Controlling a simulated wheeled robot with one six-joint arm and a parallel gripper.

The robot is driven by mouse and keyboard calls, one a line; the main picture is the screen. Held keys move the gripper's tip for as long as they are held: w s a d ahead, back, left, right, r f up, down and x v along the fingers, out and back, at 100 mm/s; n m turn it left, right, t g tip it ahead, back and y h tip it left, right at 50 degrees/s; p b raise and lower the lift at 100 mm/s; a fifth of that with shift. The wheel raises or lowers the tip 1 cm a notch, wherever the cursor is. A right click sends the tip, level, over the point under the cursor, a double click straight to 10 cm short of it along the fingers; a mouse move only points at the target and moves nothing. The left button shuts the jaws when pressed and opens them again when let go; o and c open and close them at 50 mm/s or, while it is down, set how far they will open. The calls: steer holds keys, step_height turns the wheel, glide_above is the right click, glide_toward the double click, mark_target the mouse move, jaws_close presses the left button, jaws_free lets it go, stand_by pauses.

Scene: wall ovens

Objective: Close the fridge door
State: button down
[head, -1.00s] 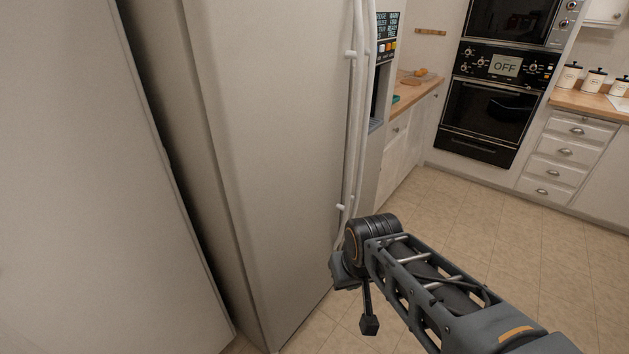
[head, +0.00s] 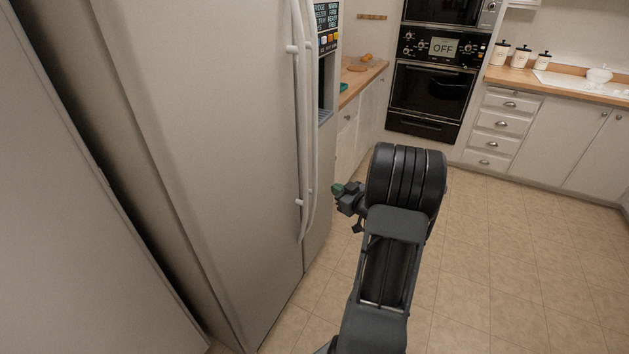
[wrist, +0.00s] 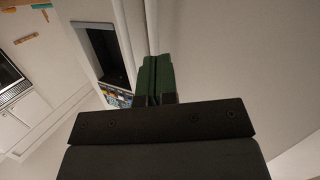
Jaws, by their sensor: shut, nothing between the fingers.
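The tall pale fridge (head: 200,150) fills the left of the head view. Its near door carries a long white vertical handle (head: 299,120), with the neighbouring door's handle close beside it. The near door looks about flush with the neighbouring door, with a thin dark seam between them; I cannot tell whether it is fully shut. My gripper (head: 340,190) is just right of the handles' lower ends, apart from the door in the head view. Its green fingers (wrist: 155,75) are together and empty in the wrist view, pointing toward the fridge front near the dark dispenser recess (wrist: 100,52).
A pale panel (head: 60,220) stands left of the fridge across a dark gap. Wall ovens (head: 435,85) and a drawer unit (head: 500,125) stand at the back. A wooden counter (head: 362,80) lies beyond the fridge. The tiled floor (head: 500,260) at right is clear.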

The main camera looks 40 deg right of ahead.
steer(key=s+d+f+t+y, duration=0.1)
steer(key=s+f+t+y, duration=0.1)
steer(key=s+y, duration=0.15)
steer(key=p+x, duration=0.2)
steer(key=x, duration=1.1)
steer(key=shift+w+f+n+g, duration=0.15)
steer(key=shift+f+n+g, duration=0.05)
steer(key=shift+n+g, duration=0.1)
